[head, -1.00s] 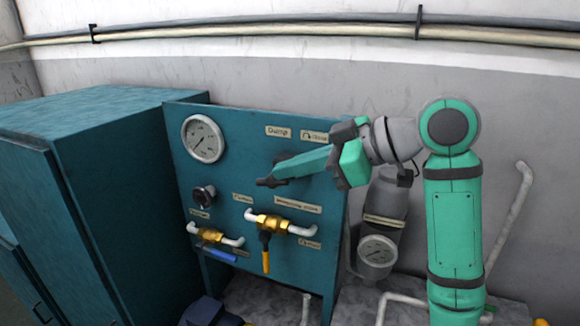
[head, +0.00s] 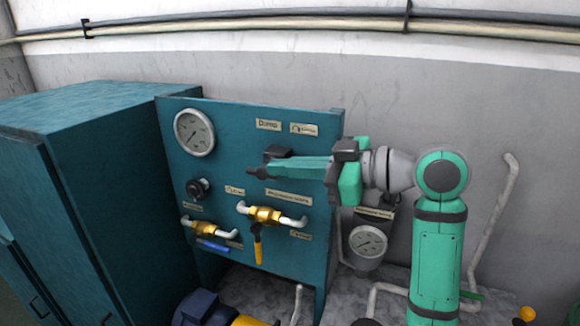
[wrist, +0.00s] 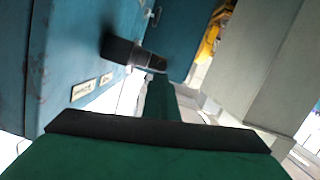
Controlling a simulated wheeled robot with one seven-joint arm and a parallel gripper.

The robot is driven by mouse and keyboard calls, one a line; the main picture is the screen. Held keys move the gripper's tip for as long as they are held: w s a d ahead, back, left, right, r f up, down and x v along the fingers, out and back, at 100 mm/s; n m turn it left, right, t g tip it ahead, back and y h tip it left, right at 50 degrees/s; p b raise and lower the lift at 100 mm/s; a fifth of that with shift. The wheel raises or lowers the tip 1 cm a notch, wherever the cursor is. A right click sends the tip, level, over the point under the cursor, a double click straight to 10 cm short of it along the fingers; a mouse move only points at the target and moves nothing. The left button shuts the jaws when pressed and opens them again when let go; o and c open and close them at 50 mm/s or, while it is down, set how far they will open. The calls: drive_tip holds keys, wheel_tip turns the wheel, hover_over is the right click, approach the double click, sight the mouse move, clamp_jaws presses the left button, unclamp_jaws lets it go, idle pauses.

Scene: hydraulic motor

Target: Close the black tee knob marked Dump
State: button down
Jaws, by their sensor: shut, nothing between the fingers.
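The black tee knob (head: 278,152) sits on the teal panel just below the "Dump" label (head: 268,125). It is partly hidden behind my gripper (head: 260,173) in the head view. In the wrist view the black knob (wrist: 119,47) sticks out from the panel face, left of my dark fingertips (wrist: 155,63). My gripper's fingers are shut with nothing between them. They lie beside the knob and slightly below it in the head view. I cannot tell whether they touch it.
A pressure gauge (head: 194,133) and a round black knob (head: 197,189) are on the panel's left. Brass valves with a yellow handle (head: 258,248) and a blue handle (head: 214,246) sit lower. A teal cabinet (head: 95,185) stands left.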

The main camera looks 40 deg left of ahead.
drive_tip(key=shift+a+f, duration=0.1)
drive_tip(key=shift+f, duration=0.4)
drive_tip(key=w+d+r, duration=0.2)
drive_tip(key=d+r, duration=0.5)
drive_tip(key=d, duration=0.2)
drive_tip(key=shift+w+d, duration=0.35)
drive_tip(key=shift+d, duration=0.05)
